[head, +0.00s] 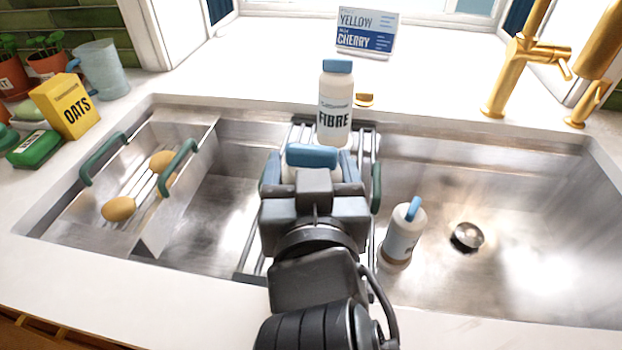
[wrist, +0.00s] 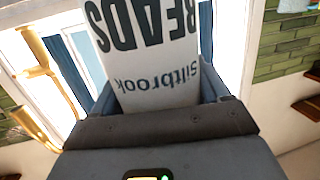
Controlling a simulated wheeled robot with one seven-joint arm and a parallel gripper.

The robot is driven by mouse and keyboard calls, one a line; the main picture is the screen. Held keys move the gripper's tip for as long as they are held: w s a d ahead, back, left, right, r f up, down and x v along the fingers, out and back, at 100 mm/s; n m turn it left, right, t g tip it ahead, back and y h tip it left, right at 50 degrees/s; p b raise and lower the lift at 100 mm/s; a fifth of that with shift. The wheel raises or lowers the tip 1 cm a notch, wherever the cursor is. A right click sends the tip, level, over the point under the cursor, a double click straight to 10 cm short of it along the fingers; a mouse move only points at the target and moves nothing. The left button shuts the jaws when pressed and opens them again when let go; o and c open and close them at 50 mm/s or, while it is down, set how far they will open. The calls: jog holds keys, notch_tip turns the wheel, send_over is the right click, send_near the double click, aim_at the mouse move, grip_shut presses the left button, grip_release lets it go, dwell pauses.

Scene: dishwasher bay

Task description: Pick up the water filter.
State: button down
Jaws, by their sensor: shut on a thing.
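My gripper (head: 310,168) is shut on a white container with a blue cap (head: 311,154), over the middle of the sink. In the wrist view its label reads BEADS and siltbrook (wrist: 150,65), upside down. Its lower part is hidden in the head view, so I cannot tell how high it is. A similar white bottle with a blue cap, labelled FIBRE (head: 335,110), stands upright just behind it. Another white bottle with a blue top (head: 403,232) is in the sink to the right. No label says water filter.
A wire rack (head: 248,250) with a green handle spans the sink under my gripper. A metal basket (head: 155,232) with potato-like items is left. An oats box (head: 66,107), jug (head: 100,70) and plants are farther left. A YELLOW/CHERRY sign (head: 366,35) and gold tap (head: 515,75) stand behind.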

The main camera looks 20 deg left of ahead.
notch_tip(320, 180, up, 2)
jog(key=shift+r, duration=0.1)
jog(key=s+d+r+p, duration=0.1)
jog(key=d+r+p, duration=0.4)
jog(key=d, duration=0.6)
jog(key=shift+s+d+r, duration=0.2)
jog(key=shift+s+r, duration=0.15)
jog(key=shift+r, duration=0.55)
jog(key=shift+d+f, duration=0.1)
jog(key=shift+f, duration=0.05)
